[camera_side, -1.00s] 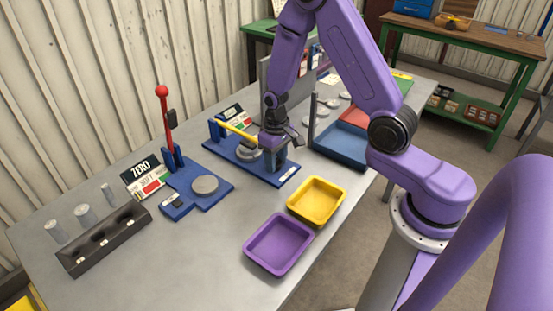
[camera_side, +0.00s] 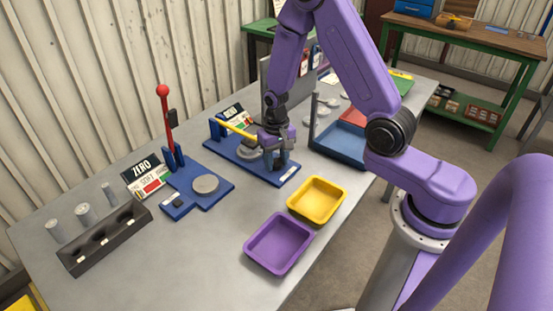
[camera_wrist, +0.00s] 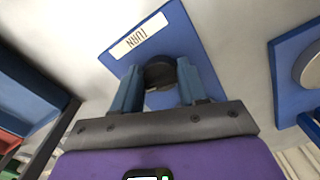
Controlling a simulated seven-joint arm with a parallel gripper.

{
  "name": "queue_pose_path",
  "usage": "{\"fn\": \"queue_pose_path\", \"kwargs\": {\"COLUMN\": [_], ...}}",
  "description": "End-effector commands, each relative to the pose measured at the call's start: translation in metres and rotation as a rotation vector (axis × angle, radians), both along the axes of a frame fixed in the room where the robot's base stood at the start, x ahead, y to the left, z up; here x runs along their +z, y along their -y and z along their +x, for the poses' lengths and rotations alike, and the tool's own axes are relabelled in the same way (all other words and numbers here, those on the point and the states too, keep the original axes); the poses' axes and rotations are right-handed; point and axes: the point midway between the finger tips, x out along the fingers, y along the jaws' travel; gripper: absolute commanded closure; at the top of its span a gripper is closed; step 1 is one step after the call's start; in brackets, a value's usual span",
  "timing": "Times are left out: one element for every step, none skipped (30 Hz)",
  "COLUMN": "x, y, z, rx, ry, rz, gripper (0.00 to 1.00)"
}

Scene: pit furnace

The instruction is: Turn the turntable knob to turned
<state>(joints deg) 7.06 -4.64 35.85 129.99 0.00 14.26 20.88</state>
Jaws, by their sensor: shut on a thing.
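The turntable unit is a blue base plate (camera_side: 222,151) on the bench, with a grey disc (camera_side: 247,155) and a yellow bar above it. At its near right end, my gripper (camera_side: 281,163) points down over the plate. The knob is hidden by the gripper in the side view.
Left of it stands another blue fixture (camera_side: 218,187) with a red-knobbed lever (camera_side: 167,120). A yellow tray (camera_side: 341,193) and a purple tray (camera_side: 304,229) lie in front. A blue tray (camera_side: 341,151) is close on the right. A black block (camera_side: 75,262) sits at the far left.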

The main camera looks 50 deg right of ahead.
Motion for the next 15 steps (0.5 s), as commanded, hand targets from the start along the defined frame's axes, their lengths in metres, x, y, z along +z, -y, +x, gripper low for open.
{"fn": "queue_pose_path", "kwargs": {"x": [0.0009, 0.0009, 0.0009, 0.0009, 0.0009, 0.0009, 0.0009, 0.0008, 0.0007, 0.0006, 0.0006, 0.0005, 0.0005, 0.0004, 0.0006], "y": [-0.0010, -0.0010, -0.0010, -0.0010, -0.0009, -0.0010, -0.0008, -0.0008, -0.0007, -0.0006, -0.0006, -0.0005, -0.0004, -0.0003, -0.0003], "z": [0.0033, 0.0033, 0.0034, 0.0034, 0.0034, 0.0034, 0.0031, 0.0029, 0.0026, 0.0023, 0.0021, 0.0019, 0.0017, 0.0016, 0.0014], "rx": [0.003, 0.003, 0.003, 0.003, 0.003, 0.003, 0.003, 0.003, 0.003, 0.003, 0.003, 0.002, 0.002, 0.002, 0.002], "ry": [0.011, 0.011, 0.011, 0.011, 0.011, 0.011, 0.010, 0.009, 0.009, 0.008, 0.007, 0.006, 0.005, 0.005, 0.004], "rz": [0.000, 0.000, 0.000, 0.000, 0.000, 0.000, 0.000, -0.001, 0.000, 0.000, 0.000, -0.001, 0.000, 0.000, 0.000], "gripper": [0.88, 0.88, 0.88, 0.88, 0.54, 0.41, 0.33, 0.33, 0.33, 0.33, 0.33, 0.33, 0.33, 0.33, 0.33]}}
